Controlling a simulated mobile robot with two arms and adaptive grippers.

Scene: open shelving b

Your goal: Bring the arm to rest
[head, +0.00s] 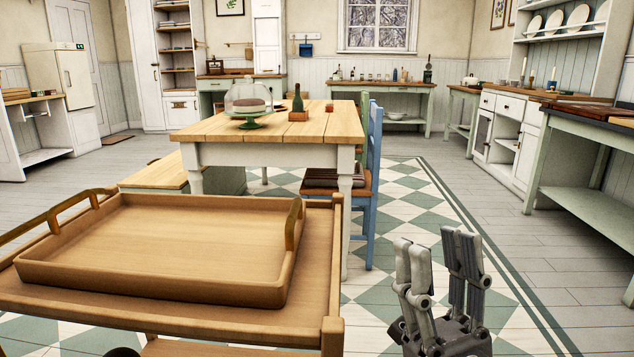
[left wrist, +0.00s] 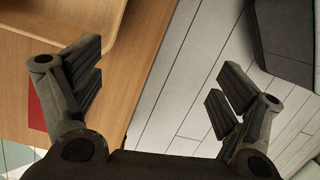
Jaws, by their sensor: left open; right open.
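My right gripper (head: 437,265) stands at the lower right of the head view, fingers upward and apart, with nothing between them. It is to the right of the wooden trolley and apart from it. My left gripper (left wrist: 157,85) shows only in the left wrist view, open and empty. In that view its left finger overlaps the wooden trolley surface (left wrist: 140,60) and its right finger overlaps floorboards. The gap between finger and wood cannot be judged.
An empty wooden tray (head: 150,286) with two handles lies on the trolley (head: 75,312) at the near left. A dining table (head: 330,125) and blue chair (head: 373,180) stand beyond. A green-grey workbench (head: 590,195) is at the right. The tiled floor between is clear.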

